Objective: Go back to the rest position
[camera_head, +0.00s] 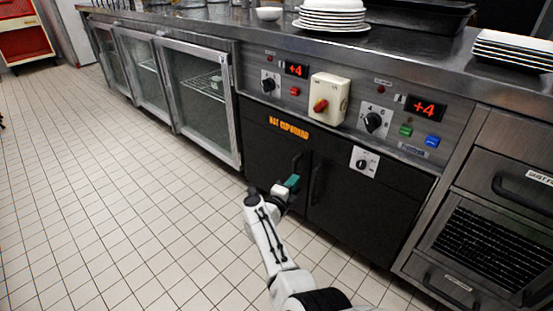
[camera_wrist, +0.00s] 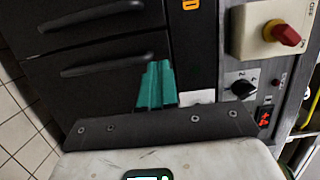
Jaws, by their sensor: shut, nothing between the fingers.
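My gripper (camera_head: 292,182) is at the end of my white arm, in front of the black hot cupboard (camera_head: 345,200) in the head view. Its green fingers (camera_wrist: 156,86) are shut together with nothing between them in the wrist view. The cupboard doors are shut. Their dark handles (camera_wrist: 102,65) lie beyond and to the left of the fingers in the wrist view. I cannot tell whether the fingers touch the cupboard front.
The steel counter above carries stacked white plates (camera_head: 332,14), a white bowl (camera_head: 269,13), a black tray (camera_head: 418,12) and flat white plates (camera_head: 514,48). Glass-door units (camera_head: 199,92) stand left. A vented unit (camera_head: 487,246) stands right. The tiled floor (camera_head: 95,190) at left is clear.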

